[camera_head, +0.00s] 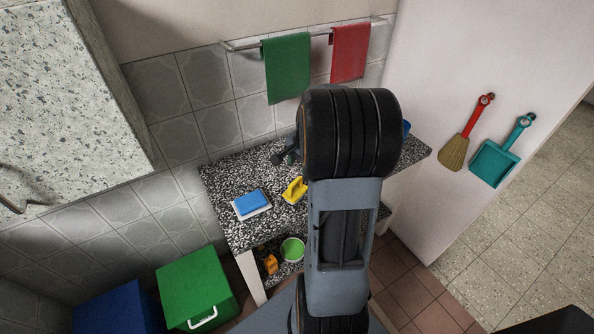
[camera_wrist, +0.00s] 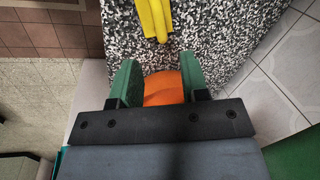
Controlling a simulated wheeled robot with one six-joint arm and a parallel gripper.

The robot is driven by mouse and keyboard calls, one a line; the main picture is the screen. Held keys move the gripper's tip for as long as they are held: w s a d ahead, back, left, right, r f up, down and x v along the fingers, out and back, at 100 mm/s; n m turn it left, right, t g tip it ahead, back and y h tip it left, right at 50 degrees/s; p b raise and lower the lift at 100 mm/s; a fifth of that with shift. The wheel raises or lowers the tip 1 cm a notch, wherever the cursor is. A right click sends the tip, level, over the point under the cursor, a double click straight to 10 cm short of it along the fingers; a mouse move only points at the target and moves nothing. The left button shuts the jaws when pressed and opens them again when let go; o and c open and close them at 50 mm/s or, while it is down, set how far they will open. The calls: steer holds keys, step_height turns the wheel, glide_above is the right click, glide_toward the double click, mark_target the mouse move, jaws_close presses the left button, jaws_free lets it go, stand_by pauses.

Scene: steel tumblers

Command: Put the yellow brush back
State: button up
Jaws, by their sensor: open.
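The yellow brush (camera_head: 294,190) lies on the black-and-white speckled bench (camera_head: 225,190), right of a blue sponge. In the wrist view its yellow body (camera_wrist: 155,18) is at the top edge, partly cut off, ahead of my fingertips and apart from them. My gripper (camera_head: 285,156) is mostly hidden behind my arm in the head view. The wrist view shows its two green fingers (camera_wrist: 159,72) spread apart. A rounded orange thing (camera_wrist: 163,88) shows between them; I cannot tell what it is or whether they touch it. No place marked for the brush is clearly visible.
The blue sponge (camera_head: 252,202) rests on a white base. An orange item (camera_head: 270,264) and a green bucket (camera_head: 292,250) are on the lower shelf. Green (camera_head: 287,67) and red (camera_head: 349,53) towels hang behind. A hand brush (camera_head: 454,151) and dustpan (camera_head: 494,162) hang at right.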

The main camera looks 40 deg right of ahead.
steer(key=s+a+r+n, duration=0.2)
steer(key=s+a+n, duration=0.1)
steer(key=a+n, duration=0.2)
steer(key=s+a+r+n+t, duration=0.1)
steer(key=s+a+r+n, duration=0.2)
steer(key=a, duration=0.6)
steer(key=s+a+r+n, duration=0.2)
steer(key=s+a+n, duration=0.2)
steer(key=a+n, duration=0.3)
steer(key=shift+s+a+r+h, duration=0.15)
steer(key=shift+a+r+h, duration=0.05)
steer(key=shift+r+h, duration=0.15)
